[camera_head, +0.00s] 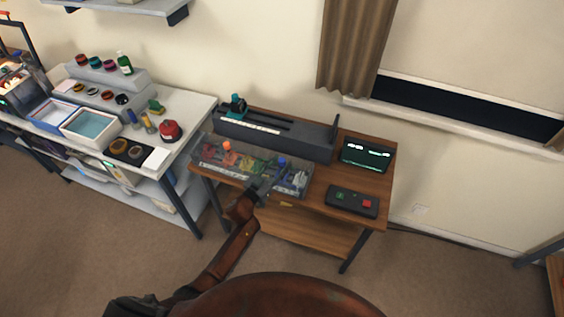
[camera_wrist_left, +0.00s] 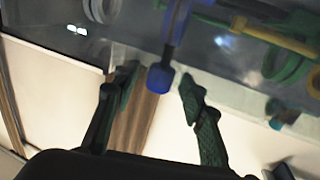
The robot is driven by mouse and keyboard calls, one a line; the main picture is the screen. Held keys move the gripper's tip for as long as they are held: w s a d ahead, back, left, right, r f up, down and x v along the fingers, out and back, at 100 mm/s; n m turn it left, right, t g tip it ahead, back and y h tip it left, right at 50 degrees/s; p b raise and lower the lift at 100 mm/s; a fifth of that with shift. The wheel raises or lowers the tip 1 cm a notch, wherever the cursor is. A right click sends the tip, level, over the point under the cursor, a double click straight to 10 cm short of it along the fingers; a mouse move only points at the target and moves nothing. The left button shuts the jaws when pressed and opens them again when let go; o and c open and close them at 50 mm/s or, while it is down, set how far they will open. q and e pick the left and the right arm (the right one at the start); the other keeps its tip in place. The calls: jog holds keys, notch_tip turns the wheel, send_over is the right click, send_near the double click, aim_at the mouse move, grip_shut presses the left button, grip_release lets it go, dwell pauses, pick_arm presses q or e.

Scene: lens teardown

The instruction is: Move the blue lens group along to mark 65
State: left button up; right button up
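The blue lens group shows a blue knob (camera_head: 281,161) above the long clear-fronted case (camera_head: 207,165) on the wooden desk. In the left wrist view, its blue knob (camera_wrist_left: 160,79) and stem stand between my two finger pads. My left gripper (camera_head: 263,186) is at the case's front edge; in the left wrist view (camera_wrist_left: 158,88) its fingers are apart, with a gap visible on both sides of the knob. Whether the knob lies at fingertip depth is hard to tell. Scale numbers, including mark 65, are too small to read. My right gripper is out of view.
An orange knob (camera_head: 227,146) and coloured parts sit farther left in the case. A dark rail unit (camera_head: 290,138) stands behind it. A screen (camera_head: 366,155) and a button box (camera_head: 352,201) are to the right. A white table (camera_head: 190,108) with trays stands left.

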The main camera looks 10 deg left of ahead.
pick_arm(q)
jog(key=v, duration=1)
jog(key=shift+s, duration=0.25)
jog(key=shift+a, duration=0.1)
